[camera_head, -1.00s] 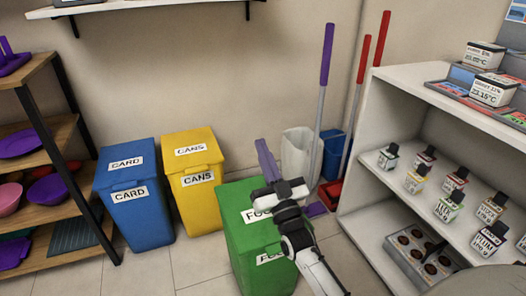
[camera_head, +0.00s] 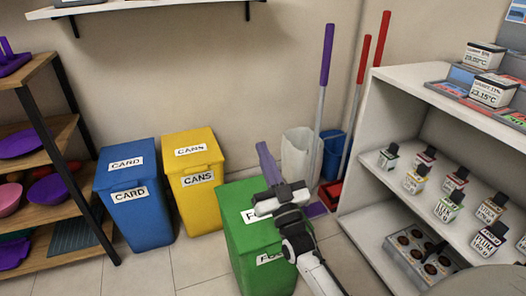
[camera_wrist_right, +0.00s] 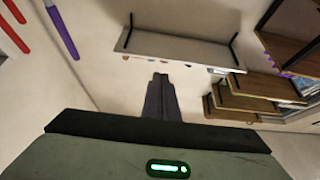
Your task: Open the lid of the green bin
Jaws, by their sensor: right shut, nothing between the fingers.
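The green bin (camera_head: 261,258) stands on the floor at lower centre in the head view. Its lid (camera_head: 235,195) lies closed, and its labels are partly hidden behind my right arm. My right gripper (camera_head: 264,151) is over the lid's right side, its purple-grey fingers together and pointing up toward the wall. Nothing is between them. I cannot tell whether it touches the lid. The shut fingers also show in the wrist view (camera_wrist_right: 161,92); the bin does not. My left gripper is not in view.
The yellow cans bin (camera_head: 199,204) and blue card bin (camera_head: 140,218) stand left of the green bin. A pale bin (camera_head: 296,152), a blue bucket (camera_head: 332,150) and mop handles (camera_head: 326,55) stand behind it. A white shelf unit (camera_head: 365,140) is at right.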

